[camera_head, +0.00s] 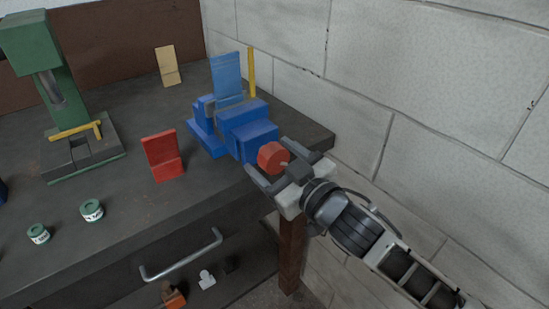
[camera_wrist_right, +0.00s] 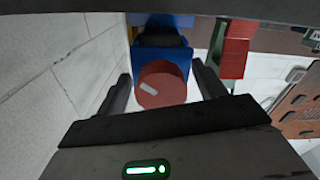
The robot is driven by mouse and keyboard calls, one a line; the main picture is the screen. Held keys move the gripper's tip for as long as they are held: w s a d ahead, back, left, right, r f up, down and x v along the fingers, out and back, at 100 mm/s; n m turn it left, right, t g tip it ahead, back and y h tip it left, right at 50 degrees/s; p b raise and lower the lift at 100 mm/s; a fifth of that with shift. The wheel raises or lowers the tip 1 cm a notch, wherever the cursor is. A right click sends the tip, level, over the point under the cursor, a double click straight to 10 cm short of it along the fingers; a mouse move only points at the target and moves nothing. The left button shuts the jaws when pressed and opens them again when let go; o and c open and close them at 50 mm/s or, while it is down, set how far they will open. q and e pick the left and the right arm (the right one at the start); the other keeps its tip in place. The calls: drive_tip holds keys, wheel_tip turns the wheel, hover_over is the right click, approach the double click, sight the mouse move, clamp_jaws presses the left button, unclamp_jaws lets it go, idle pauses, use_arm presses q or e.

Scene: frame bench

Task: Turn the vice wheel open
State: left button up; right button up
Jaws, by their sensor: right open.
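The blue vice (camera_head: 240,123) stands at the right end of the dark bench. Its red wheel (camera_head: 271,157) sits on the vice's front end, facing my right arm. My right gripper (camera_head: 263,172) is open at the wheel, with a finger on either side of it. In the right wrist view the red wheel (camera_wrist_right: 163,85) lies between the two dark fingers, with visible gaps beside it. The blue vice (camera_wrist_right: 165,52) shows behind the wheel. Whether a finger touches the wheel cannot be told. My left gripper is not in view.
A red block (camera_head: 164,158) stands left of the vice, and a green press (camera_head: 60,100) stands farther left. Two small tins (camera_head: 92,210) are near the front edge. A pale wall (camera_head: 420,90) runs close along the right. A drawer handle (camera_head: 182,262) juts out below.

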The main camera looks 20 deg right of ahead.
drive_tip(key=c, duration=1)
drive_tip(key=shift+r+n+p, duration=0.15)
drive_tip(key=shift+n+p, duration=0.45)
drive_tip(key=shift+n, duration=0.1)
drive_tip(key=o, duration=1)
